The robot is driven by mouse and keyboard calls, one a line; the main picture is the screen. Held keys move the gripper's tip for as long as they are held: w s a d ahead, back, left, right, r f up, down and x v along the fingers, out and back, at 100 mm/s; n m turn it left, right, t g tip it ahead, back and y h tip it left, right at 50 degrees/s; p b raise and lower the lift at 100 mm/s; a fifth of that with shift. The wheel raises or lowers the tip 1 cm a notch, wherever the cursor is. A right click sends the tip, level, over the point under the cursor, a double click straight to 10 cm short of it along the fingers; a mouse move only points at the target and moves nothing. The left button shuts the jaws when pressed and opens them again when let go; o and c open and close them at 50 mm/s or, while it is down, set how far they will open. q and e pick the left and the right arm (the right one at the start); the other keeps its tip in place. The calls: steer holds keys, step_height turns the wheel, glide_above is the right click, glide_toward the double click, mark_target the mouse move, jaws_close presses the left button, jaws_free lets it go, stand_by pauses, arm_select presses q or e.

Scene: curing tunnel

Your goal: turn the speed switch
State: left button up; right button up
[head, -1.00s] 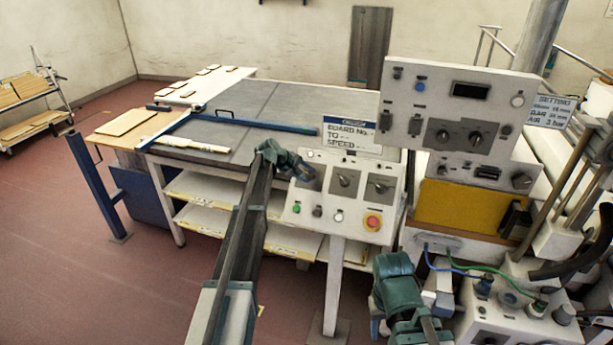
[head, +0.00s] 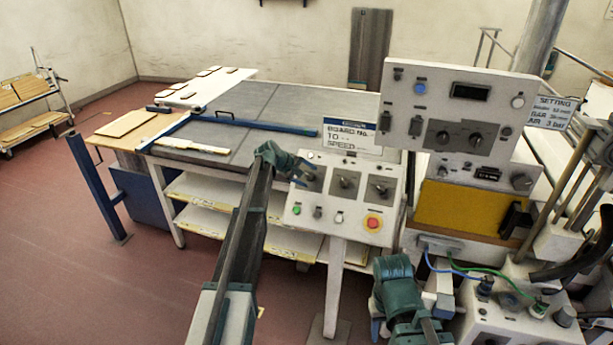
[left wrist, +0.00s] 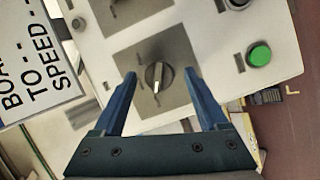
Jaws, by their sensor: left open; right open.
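The control panel (head: 335,222) on a post carries several rotary switches and buttons. The leftmost rotary switch (left wrist: 158,76) is a dark knob with a pale pointer line on a grey plate. My left gripper (head: 302,176) is at this switch and partly hides it in the head view. In the left wrist view its blue fingers (left wrist: 159,78) are open, one on each side of the knob, with gaps showing. I cannot tell how deep they reach around it. My right gripper (head: 392,290) is low, in front of the machine, away from the panel; its fingers are hard to make out.
Two more rotary switches (head: 345,181) (head: 380,187), a green button (head: 296,210) and a red stop button (head: 373,222) share the panel. A sign with SPEED on it (head: 350,135) stands above. A taller panel (head: 455,105) and hoses are at right.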

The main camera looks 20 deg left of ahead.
arm_select(q)
steer(key=p+v, duration=0.9)
steer(key=v, duration=0.4)
steer(key=shift+s+r+p, duration=0.25)
steer(key=shift+r+p, duration=0.05)
steer(key=shift+r, duration=0.05)
steer(key=s+d+f+m+g+y+b, duration=0.1)
steer(key=s+d+f+m+g+b, duration=0.2)
steer(key=s+d+f, duration=0.45)
steer(key=s+d+f+m+g+b, duration=0.2)
steer(key=s+d+f+m+b, duration=0.2)
steer(key=s+d, duration=0.65)
steer(key=s+d+f+m+g+y+b, duration=0.1)
steer(key=s+d+f+m+y+b, duration=0.1)
steer(key=s, duration=0.5)
steer(key=s+d+f+m+g+y+b, duration=0.1)
steer(key=s+d+f+m+b, duration=0.1)
steer(key=s, duration=0.5)
steer(key=s+d+f+m+y+b, duration=0.2)
steer(key=s+d+f+m, duration=0.2)
steer(key=s, duration=0.4)
steer(key=shift+d+m+g+y, duration=0.2)
steer(key=shift+m+g+y, duration=0.1)
steer(key=shift+m+g, duration=0.1)
